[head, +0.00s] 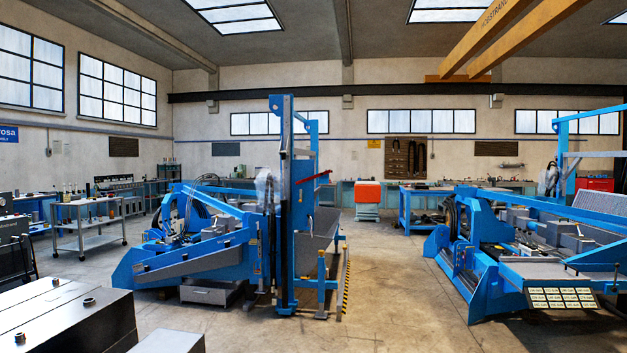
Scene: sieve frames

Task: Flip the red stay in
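The red stay (313,177) is a short, thin red bar on the tall blue frame (284,200) near the middle of the head view. It slants, its right end higher than its left, and sticks out to the right of the upright post. How it is joined to the frame is too small to tell. My gripper is not in view.
A second blue machine (500,262) stands at the right, with open concrete floor (392,280) between the two. A low blue arm (185,262) of the near machine reaches left. A grey trolley (88,225) stands at the left, and an orange-topped cabinet (368,199) behind.

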